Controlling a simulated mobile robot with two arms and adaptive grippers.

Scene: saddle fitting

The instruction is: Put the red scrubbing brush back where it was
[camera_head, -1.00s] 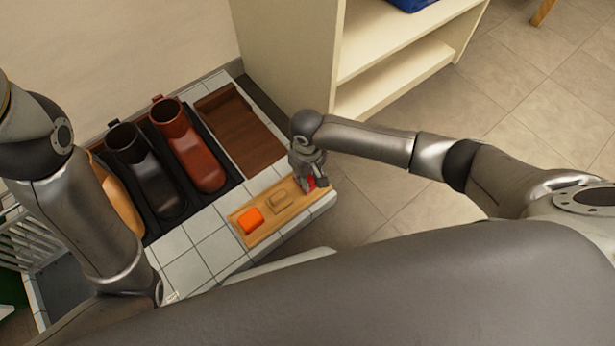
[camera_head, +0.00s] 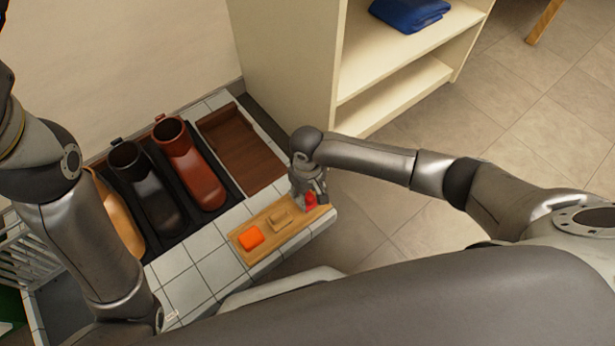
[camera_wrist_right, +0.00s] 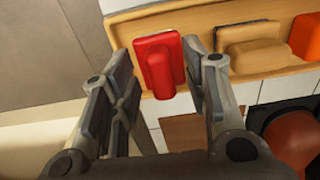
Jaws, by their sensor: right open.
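The red scrubbing brush (camera_head: 310,199) rests at the right end of a wooden tray (camera_head: 291,231). In the right wrist view the brush (camera_wrist_right: 160,66) shows whole, with a raised red grip on a flat red base. My right gripper (camera_head: 309,193) is at the brush. Its fingers stand open, one on each side of the brush (camera_wrist_right: 163,68), with visible gaps to it in the wrist view. The head view partly hides the brush behind the gripper. My left arm comes in from the left, but its gripper is not visible.
A tan brush (camera_head: 279,219) and an orange block (camera_head: 251,238) share the tray. A cream shelf (camera_head: 400,80) with a blue cloth (camera_head: 410,12) stands behind the right arm.

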